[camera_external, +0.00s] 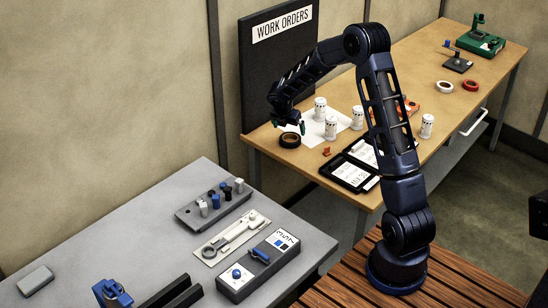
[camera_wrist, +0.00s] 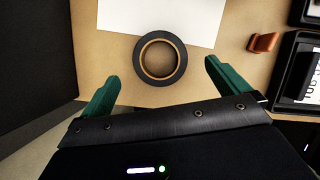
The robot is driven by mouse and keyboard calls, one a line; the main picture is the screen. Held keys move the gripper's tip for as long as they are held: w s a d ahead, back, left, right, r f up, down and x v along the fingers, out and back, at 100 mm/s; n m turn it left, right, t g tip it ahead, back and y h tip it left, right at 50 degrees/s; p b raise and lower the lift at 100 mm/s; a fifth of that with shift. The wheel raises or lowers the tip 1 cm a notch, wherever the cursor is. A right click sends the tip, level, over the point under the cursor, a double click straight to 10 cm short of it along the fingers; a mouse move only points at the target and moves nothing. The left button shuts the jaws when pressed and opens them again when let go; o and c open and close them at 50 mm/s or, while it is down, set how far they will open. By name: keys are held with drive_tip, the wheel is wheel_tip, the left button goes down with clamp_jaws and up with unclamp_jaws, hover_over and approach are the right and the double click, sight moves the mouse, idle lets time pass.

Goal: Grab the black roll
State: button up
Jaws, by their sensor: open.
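The black roll (camera_external: 289,140) lies flat at the near left end of the wooden table, below my gripper in the external view. In the wrist view the black roll (camera_wrist: 180,65) is a black ring with an orange-brown inner rim, seen from above. My gripper (camera_external: 291,127) hangs over the roll, pointing down. In the wrist view its two green fingers (camera_wrist: 160,80) are spread wide, one on each side of the roll's line, with nothing between them. The fingers appear apart from the roll.
White paper (camera_external: 335,122) lies beside the roll, with several white canisters (camera_external: 330,128) around it. A small orange piece (camera_external: 326,151) and an open black case (camera_external: 350,172) are to the right. A dark WORK ORDERS board (camera_external: 255,85) stands behind. A white and a red roll lie farther back.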

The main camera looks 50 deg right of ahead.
sight(290, 136)
drive_tip(key=shift+a+x, duration=0.15)
drive_tip(key=shift+x, duration=1.35)
drive_tip(key=shift+a+x, duration=0.1)
drive_tip(key=shift+x, duration=1.35)
drive_tip(key=shift+f, duration=0.1)
drive_tip(key=shift+c, duration=0.2)
drive_tip(key=c, duration=1)
